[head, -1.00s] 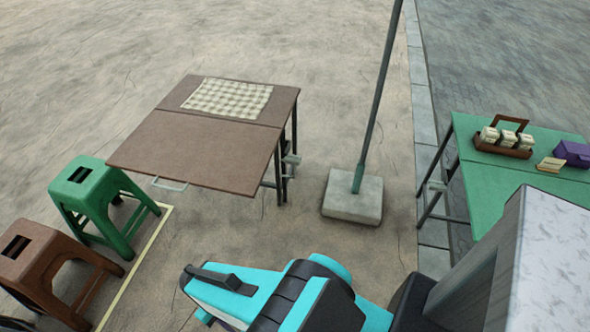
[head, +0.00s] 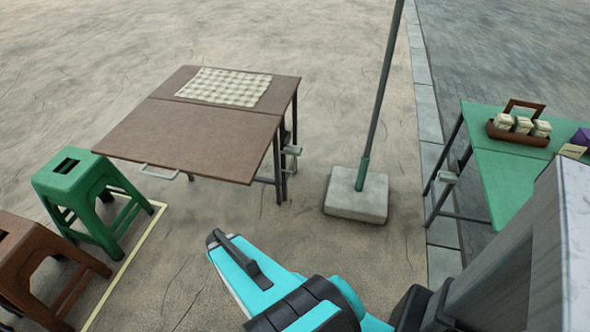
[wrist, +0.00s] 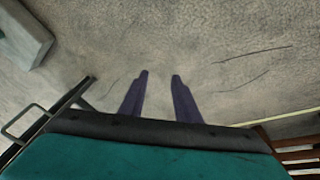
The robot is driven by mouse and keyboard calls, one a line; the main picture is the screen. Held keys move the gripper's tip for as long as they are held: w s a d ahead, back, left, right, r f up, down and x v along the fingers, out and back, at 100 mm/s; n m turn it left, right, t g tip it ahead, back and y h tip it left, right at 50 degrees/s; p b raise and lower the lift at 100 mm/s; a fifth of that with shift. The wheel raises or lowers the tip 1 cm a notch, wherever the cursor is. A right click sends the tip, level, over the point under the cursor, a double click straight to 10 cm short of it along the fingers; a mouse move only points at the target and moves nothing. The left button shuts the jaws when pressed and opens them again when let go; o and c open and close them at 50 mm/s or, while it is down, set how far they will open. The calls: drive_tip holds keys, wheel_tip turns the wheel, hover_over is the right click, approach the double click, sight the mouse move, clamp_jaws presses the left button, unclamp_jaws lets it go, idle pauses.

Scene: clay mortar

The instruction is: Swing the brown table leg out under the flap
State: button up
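The brown table (head: 160,92) stands left of centre in the head view. Its front flap (head: 190,140) looks level with the top and has a pale handle (head: 158,172) at its front edge. Dark legs (head: 277,170) stand at the right near the hinge line, with a grey fitting (head: 291,150) beside them. I cannot tell which is the swinging leg. My gripper (wrist: 160,75) shows two separated dark fingers in the wrist view, with bare ground between them. Its fingers are hidden in the head view. A dark bar with a loop (wrist: 22,122) shows at the wrist view's left.
A checked cloth (head: 225,87) lies on the table. A green stool (head: 75,185) and a brown stool (head: 40,265) stand left. A pole's concrete base (head: 356,197) stands right of the table. A green table (head: 510,170) is at far right. Open ground lies in front of the flap.

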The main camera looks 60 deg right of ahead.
drive_tip(key=w+d+f+m+t+h+b, duration=0.1)
drive_tip(key=w+d+m+t+h+b, duration=0.15)
drive_tip(key=d+b, duration=0.7)
drive_tip(key=w+d+f+m+t+h+b, duration=0.1)
drive_tip(key=w+d+f+t+h+b, duration=0.2)
drive_tip(key=d, duration=1.4)
drive_tip(key=s+d+r+t+b, duration=0.1)
drive_tip(key=s+d+t+b, duration=0.1)
drive_tip(key=d+b, duration=0.3)
drive_tip(key=s+d+r+t+h+b, duration=0.1)
drive_tip(key=s+d+b, duration=0.3)
drive_tip(key=d, duration=0.5)
drive_tip(key=s+d+r+t+h+b, duration=0.1)
drive_tip(key=s+d+r+t+b, duration=0.2)
drive_tip(key=d+b, duration=0.3)
drive_tip(key=shift+s+d+r+t, duration=0.2)
drive_tip(key=shift+s+d+t, duration=0.25)
drive_tip(key=shift+d, duration=0.4)
drive_tip(key=shift+n+h, duration=0.25)
drive_tip(key=shift+h, duration=0.2)
drive_tip(key=shift+f+b+x, duration=0.2)
drive_tip(key=shift+b+x, duration=1.95)
drive_tip(key=shift+x, duration=4.7)
